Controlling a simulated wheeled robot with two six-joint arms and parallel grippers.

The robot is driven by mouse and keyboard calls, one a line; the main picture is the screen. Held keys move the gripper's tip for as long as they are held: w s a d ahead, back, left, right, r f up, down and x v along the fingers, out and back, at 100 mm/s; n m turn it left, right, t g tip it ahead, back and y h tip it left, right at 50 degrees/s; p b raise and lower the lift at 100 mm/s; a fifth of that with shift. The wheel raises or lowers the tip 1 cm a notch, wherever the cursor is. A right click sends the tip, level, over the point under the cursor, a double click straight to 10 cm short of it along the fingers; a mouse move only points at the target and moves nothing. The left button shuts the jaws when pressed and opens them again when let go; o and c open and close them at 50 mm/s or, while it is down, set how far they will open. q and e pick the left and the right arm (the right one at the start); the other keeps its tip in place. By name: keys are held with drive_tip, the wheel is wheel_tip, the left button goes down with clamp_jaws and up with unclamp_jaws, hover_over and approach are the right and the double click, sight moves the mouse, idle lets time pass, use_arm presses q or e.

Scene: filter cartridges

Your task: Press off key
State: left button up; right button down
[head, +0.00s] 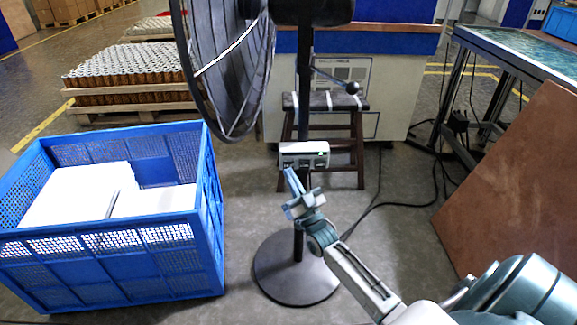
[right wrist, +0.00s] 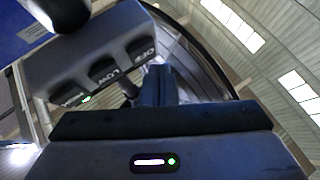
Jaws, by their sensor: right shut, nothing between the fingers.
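The fan's white control box (head: 303,148) sits on the black pole, with a small green light lit at its right end in the head view. In the right wrist view, the box (right wrist: 85,40) carries a row of dark keys, with the OFF key (right wrist: 140,48) at the end nearest my fingers. The LOW key (right wrist: 103,70) is in the middle, and a third key (right wrist: 68,94) has a green light beside it. My right gripper (head: 289,174) is shut and empty, just below the box. Its fingertips (right wrist: 158,69) appear close to the OFF key; I cannot tell whether they touch.
The fan's cage (head: 228,75) hangs at upper left, and its round base (head: 290,285) stands on the floor. A blue crate (head: 110,275) is at left. A stool (head: 350,103) stands behind the pole. A brown board (head: 520,180) leans at right.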

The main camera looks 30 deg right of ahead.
drive_tip(key=shift+w, duration=0.15)
drive_tip(key=shift+w+d, duration=0.2)
drive_tip(key=shift+w, duration=0.05)
drive_tip(key=shift+w+d, duration=0.2)
drive_tip(key=shift+w, duration=0.1)
idle(0.8)
idle(0.3)
drive_tip(key=shift+s+a+p, duration=0.3)
drive_tip(key=shift+s+a, duration=0.15)
drive_tip(key=shift+s, duration=0.25)
drive_tip(key=s+a+p, duration=0.1)
drive_tip(key=s, duration=0.2)
drive_tip(key=s+a+p, duration=0.1)
drive_tip(key=shift+s+a+p, duration=0.15)
drive_tip(key=shift+a+p, duration=0.15)
